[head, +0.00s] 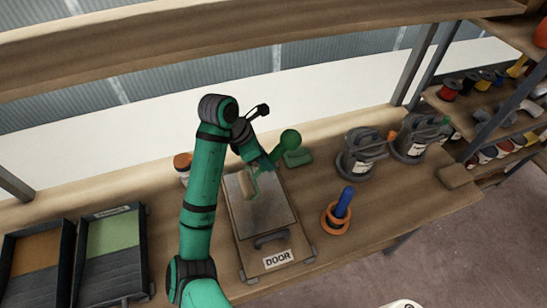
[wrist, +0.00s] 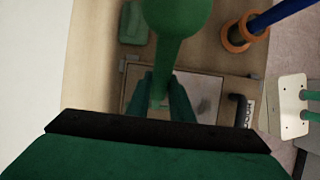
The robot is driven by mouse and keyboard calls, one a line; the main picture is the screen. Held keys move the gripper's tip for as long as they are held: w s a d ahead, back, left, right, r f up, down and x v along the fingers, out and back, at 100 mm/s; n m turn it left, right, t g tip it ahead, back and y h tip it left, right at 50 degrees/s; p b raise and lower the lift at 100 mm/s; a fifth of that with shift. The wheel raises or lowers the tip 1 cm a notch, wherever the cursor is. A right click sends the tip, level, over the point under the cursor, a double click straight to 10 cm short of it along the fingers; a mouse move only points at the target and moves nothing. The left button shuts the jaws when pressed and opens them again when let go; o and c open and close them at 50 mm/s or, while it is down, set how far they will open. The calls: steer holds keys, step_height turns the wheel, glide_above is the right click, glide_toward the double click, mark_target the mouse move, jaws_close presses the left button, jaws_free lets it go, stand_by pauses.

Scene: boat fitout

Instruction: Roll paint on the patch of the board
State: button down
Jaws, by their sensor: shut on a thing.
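The board (head: 288,252), with a "DOOR" label at its near end, lies on the bench below my gripper; its far end also shows in the wrist view (wrist: 215,75). Its grey panel (head: 265,215) has a dark handle near the label, and mottled grey tone shows on it. My gripper (head: 266,166) is shut on the green handle of a paint roller (head: 290,139), whose round end fills the top middle of the wrist view (wrist: 178,18). The pale roller sleeve (head: 248,184) is over the far-left part of the panel. I cannot tell whether it touches.
Two dark trays stand at the left, one with brown (head: 35,250) and one with green (head: 112,232). A green block (head: 298,158) lies behind the board. A shelf overhangs the bench.

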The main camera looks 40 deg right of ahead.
steer(key=shift+w+a, duration=0.2)
steer(key=shift+a, duration=0.55)
steer(key=shift+w+a, duration=0.25)
steer(key=shift+a, duration=0.55)
steer(key=shift+w+a, duration=0.2)
steer(key=shift+a, duration=0.55)
steer(key=shift+r, duration=0.7)
steer(key=s+a, duration=0.2)
steer(key=s, duration=0.6)
steer(key=shift+s+a, duration=0.2)
steer(key=shift+s, duration=0.2)
